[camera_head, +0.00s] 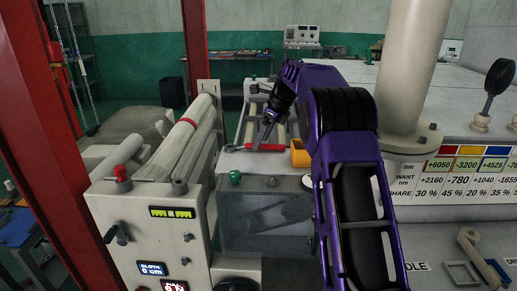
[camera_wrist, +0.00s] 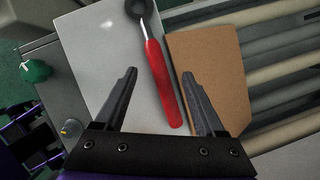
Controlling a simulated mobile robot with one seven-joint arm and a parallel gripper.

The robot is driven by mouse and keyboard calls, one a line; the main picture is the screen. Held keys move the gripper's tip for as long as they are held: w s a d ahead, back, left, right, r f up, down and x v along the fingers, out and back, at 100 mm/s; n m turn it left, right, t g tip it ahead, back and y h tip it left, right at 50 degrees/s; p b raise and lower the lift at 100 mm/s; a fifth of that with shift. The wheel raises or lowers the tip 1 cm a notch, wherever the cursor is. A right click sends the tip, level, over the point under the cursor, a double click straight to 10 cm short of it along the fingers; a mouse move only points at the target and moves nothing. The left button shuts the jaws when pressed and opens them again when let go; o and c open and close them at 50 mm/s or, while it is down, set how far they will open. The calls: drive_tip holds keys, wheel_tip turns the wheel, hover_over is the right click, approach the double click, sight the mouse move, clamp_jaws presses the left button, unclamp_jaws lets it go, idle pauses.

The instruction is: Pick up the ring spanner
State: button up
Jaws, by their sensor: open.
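The ring spanner has a red handle (camera_wrist: 163,88) and a dark round head at its upper end. It lies on a pale grey plate (camera_wrist: 105,50) in the wrist view. In the head view its red handle (camera_head: 268,147) shows under my gripper, with the dark end to the left. My gripper (camera_wrist: 159,76) is open and empty. In the wrist view the handle runs between its fingers, closer to the right finger. In the head view my gripper (camera_head: 262,136) points down just over the handle; I cannot tell the exact height.
A brown board (camera_wrist: 210,75) lies right beside the handle. Rollers (camera_wrist: 285,75) run further right. A green knob (camera_wrist: 36,71) stands at the left of the plate. In the head view a yellow-orange holder (camera_head: 300,154) is close to the right of the spanner, and a pale column (camera_head: 411,65) rises further right.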

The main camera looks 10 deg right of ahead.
drive_tip(key=shift+x, duration=0.85)
drive_tip(key=shift+c, duration=0.2)
drive_tip(key=shift+s+f, duration=0.1)
clamp_jaws()
